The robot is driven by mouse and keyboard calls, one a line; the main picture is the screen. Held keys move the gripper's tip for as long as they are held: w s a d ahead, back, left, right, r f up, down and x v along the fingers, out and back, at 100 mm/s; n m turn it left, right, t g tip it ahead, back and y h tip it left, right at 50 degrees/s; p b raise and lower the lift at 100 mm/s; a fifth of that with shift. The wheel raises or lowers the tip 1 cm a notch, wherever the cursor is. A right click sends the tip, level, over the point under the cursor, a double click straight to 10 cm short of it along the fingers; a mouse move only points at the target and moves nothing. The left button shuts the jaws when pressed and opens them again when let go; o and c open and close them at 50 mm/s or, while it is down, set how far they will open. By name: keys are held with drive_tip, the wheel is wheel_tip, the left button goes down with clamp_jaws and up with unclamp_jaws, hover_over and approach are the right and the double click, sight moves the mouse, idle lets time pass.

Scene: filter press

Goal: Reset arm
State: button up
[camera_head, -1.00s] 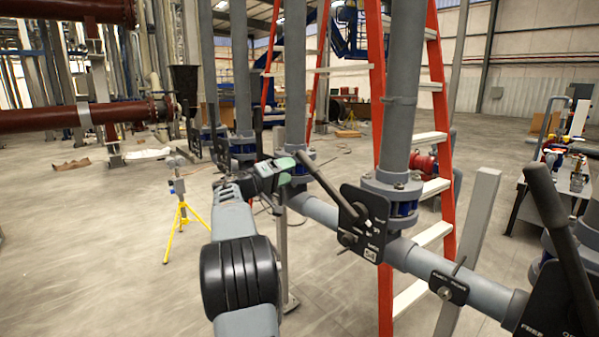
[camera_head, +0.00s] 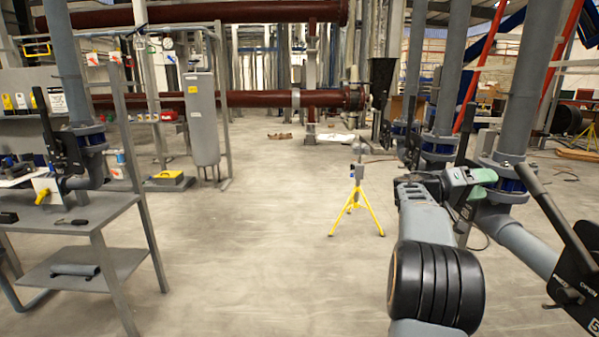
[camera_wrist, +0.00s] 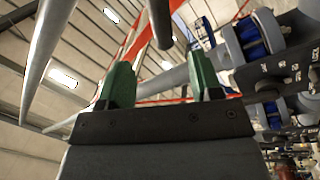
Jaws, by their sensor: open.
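My gripper (camera_head: 472,180) is at the right of the head view, at the end of my grey arm, beside the row of vertical pipes. In the wrist view its two green fingers (camera_wrist: 160,84) stand apart with nothing held between them. A black valve lever (camera_head: 552,212) on the grey pipe (camera_head: 524,248) is to the right of the gripper in the head view. In the wrist view a blue-and-grey flange (camera_wrist: 250,38) and black valve plates (camera_wrist: 285,68) lie to the right of the fingers. I cannot tell the exact gap between gripper and pipe.
A yellow tripod (camera_head: 356,205) stands on the floor left of my arm. A grey metal workbench (camera_head: 85,222) with tools is at the left. Red pipes (camera_head: 240,100) cross the back. The middle of the floor is open.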

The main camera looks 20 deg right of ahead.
wheel_tip(320, 180, down, 9)
drive_tip(key=n+t+y, duration=0.2)
drive_tip(key=n+y, duration=0.1)
drive_tip(key=n, duration=0.1)
drive_tip(key=a+f+n+t+y+p, duration=0.1)
drive_tip(key=a+f+n+t+y, duration=0.15)
drive_tip(key=a+f+y, duration=0.45)
drive_tip(key=a+f+n+t+y+p, duration=0.1)
drive_tip(key=a+f+t+y, duration=0.15)
drive_tip(key=a, duration=0.85)
drive_tip(key=a+f+n+t+y+p, duration=0.1)
drive_tip(key=a+f+t, duration=0.15)
drive_tip(key=a, duration=0.95)
drive_tip(key=s+a+r+n+t+y+p, duration=0.1)
drive_tip(key=s+a+y, duration=0.1)
drive_tip(key=a, duration=0.6)
drive_tip(key=s+a+r+n+t+y+p, duration=0.2)
drive_tip(key=s+a, duration=0.1)
drive_tip(key=a, duration=0.6)
drive_tip(key=shift+a+p, duration=0.3)
drive_tip(key=shift+c, duration=0.3)
